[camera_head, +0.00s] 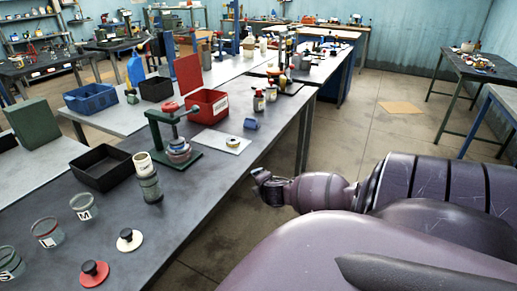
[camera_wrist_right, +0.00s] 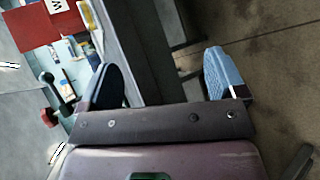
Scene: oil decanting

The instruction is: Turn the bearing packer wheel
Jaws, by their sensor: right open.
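The bearing packer (camera_head: 155,132) is a green stand with an upright post, an arm and a green base on the grey table. A red wheel-like knob (camera_head: 172,106) sits on top of its arm. A round container (camera_head: 178,150) stands under the arm. My right gripper (camera_head: 260,180) is beyond the table's right edge, over the floor, well apart from the packer. In the right wrist view my right gripper (camera_wrist_right: 165,78) is open and empty, its blue-padded fingers wide apart. A green part with a red knob (camera_wrist_right: 47,117) shows at that view's left edge. My left gripper is out of view.
A red bin (camera_head: 207,106) is behind, and a plate with a round part (camera_head: 222,142) lies right.

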